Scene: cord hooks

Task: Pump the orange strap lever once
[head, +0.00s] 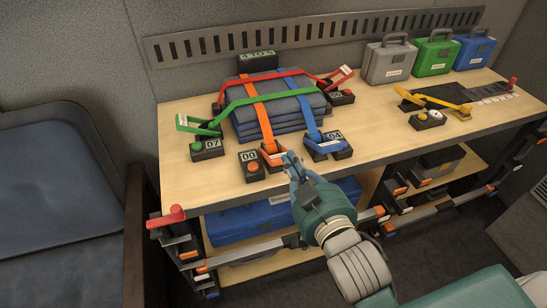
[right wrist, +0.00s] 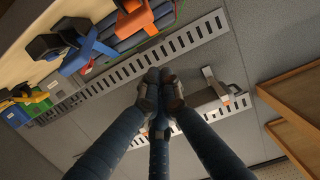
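The orange strap (head: 260,118) runs over a stack of dark blue folded pads (head: 275,104) to an orange lever (head: 272,149) at the front of the bench. A black block with an orange button (head: 251,166), marked 00, sits beside it. My right gripper (head: 290,160) is just right of the lever in the head view; I cannot tell whether they touch. In the right wrist view its fingertips (right wrist: 159,88) are together with nothing seen between them, and the orange lever (right wrist: 134,19) is apart from them at the top. My left gripper is not in view.
A blue strap lever (head: 322,144) stands close to the right of my gripper. A green lever (head: 198,126) is left, a red one (head: 335,78) behind. Grey, green and blue cases (head: 387,61) stand at the back right. Bare bench top (head: 385,140) lies to the right.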

